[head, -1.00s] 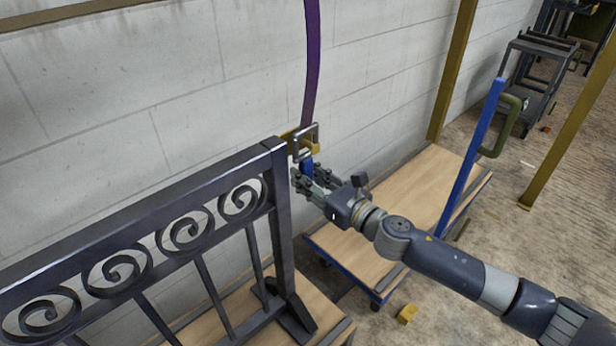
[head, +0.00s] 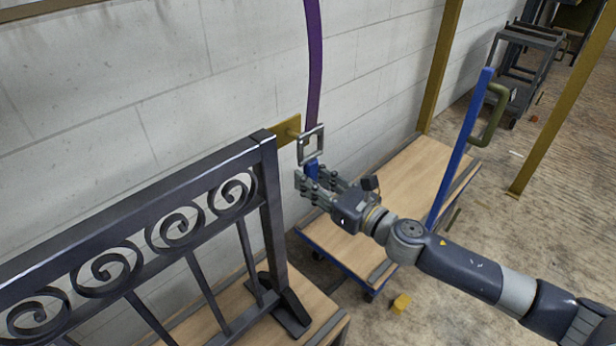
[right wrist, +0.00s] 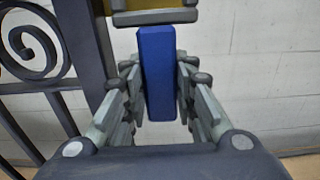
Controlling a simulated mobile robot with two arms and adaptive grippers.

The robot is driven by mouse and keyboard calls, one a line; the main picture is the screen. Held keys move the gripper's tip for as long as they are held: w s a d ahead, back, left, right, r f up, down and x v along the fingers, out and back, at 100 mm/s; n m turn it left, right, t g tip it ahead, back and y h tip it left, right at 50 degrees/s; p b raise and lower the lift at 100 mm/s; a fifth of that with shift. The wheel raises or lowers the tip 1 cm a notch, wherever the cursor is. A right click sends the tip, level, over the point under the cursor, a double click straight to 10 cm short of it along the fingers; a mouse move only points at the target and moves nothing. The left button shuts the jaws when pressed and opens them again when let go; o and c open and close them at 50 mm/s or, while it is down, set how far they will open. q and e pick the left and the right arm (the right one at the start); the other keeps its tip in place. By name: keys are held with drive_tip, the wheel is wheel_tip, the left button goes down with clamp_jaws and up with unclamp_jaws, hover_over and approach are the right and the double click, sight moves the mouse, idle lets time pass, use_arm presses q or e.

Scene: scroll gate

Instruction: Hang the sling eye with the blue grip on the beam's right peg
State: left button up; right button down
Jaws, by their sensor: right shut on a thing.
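The sling eye (head: 311,145) is a grey square metal ring at the lower end of a purple strap (head: 315,60). Its blue grip (head: 312,169) hangs below the ring. My right gripper (head: 317,183) is shut on the blue grip; the right wrist view shows the grip (right wrist: 157,75) upright between the fingers. An ochre piece (head: 287,130), perhaps part of the beam or its peg, sticks out behind the gate post, just left of the ring. The ring appears beside it, not around it. The fit between them is unclear. My left gripper is out of view.
The dark scroll gate (head: 150,235) stands close left of my right gripper. A wooden-topped trolley (head: 395,190) lies behind and below my arm. A small yellow block (head: 401,303) is on the floor.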

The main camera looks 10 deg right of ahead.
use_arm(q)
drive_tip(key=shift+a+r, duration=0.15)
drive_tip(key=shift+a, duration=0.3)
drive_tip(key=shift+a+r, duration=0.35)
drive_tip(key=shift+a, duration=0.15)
use_arm(e)
drive_tip(key=shift+v, duration=1.15)
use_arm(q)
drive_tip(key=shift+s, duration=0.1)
use_arm(e)
drive_tip(key=shift+s, duration=0.1)
use_arm(q)
drive_tip(key=shift+b, duration=0.4)
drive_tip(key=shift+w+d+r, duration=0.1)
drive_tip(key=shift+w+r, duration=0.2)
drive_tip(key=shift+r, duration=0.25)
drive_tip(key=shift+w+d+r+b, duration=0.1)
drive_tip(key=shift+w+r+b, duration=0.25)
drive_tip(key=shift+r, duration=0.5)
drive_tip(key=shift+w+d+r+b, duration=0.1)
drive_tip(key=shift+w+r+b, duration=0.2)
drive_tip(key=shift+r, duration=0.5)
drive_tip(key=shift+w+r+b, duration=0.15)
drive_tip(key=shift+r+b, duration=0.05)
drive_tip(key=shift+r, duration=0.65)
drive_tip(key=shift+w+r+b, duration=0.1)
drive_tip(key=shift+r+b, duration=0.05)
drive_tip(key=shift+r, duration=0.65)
use_arm(e)
drive_tip(key=shift+v, duration=2.45)
